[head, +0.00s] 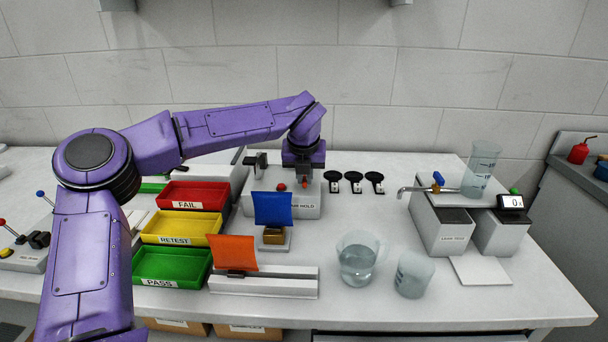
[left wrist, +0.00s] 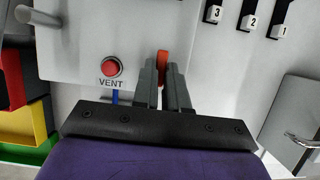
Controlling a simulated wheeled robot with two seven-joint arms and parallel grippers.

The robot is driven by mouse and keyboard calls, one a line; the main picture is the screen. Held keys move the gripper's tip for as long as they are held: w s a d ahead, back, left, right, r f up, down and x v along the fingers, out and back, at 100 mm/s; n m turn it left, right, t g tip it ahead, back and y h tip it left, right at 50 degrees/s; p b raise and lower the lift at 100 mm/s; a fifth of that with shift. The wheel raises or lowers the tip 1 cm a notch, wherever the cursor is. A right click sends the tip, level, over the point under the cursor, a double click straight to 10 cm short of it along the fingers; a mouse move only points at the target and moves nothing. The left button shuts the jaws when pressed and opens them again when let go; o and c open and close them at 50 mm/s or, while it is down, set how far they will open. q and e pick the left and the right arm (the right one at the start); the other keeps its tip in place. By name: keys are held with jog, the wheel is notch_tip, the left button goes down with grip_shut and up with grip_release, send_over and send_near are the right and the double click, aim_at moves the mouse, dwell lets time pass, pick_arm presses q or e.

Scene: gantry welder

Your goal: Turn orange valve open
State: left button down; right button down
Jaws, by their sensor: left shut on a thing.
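The orange valve handle (left wrist: 162,62) shows in the left wrist view as a narrow orange piece on a light grey panel (left wrist: 90,25). My left gripper (left wrist: 163,75) is shut on it, with one finger on each side. The fingers hide part of the handle and its base. In the head view my left gripper (head: 303,178) points down at the grey box (head: 262,205), and only a small bit of the handle may show there. I cannot tell the handle's exact angle. My right gripper is not in view.
A red VENT button (left wrist: 112,66) sits left of the fingers. Three black levers (head: 353,178) stand right of the box. A blue flag (head: 272,209) and an orange flag (head: 233,253) stand in front. Red, yellow and green trays (head: 172,265) lie left; beakers (head: 360,262) stand front right.

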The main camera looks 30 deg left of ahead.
pick_arm(q)
jog(key=shift+s+f, duration=0.1)
jog(key=shift+f, duration=0.05)
jog(key=c, duration=1.2)
grip_release()
jog(key=shift+o, duration=0.2)
jog(key=shift+r, duration=0.25)
jog(key=v, duration=1)
jog(key=shift+s+d+r, duration=0.1)
jog(key=shift+s, duration=0.05)
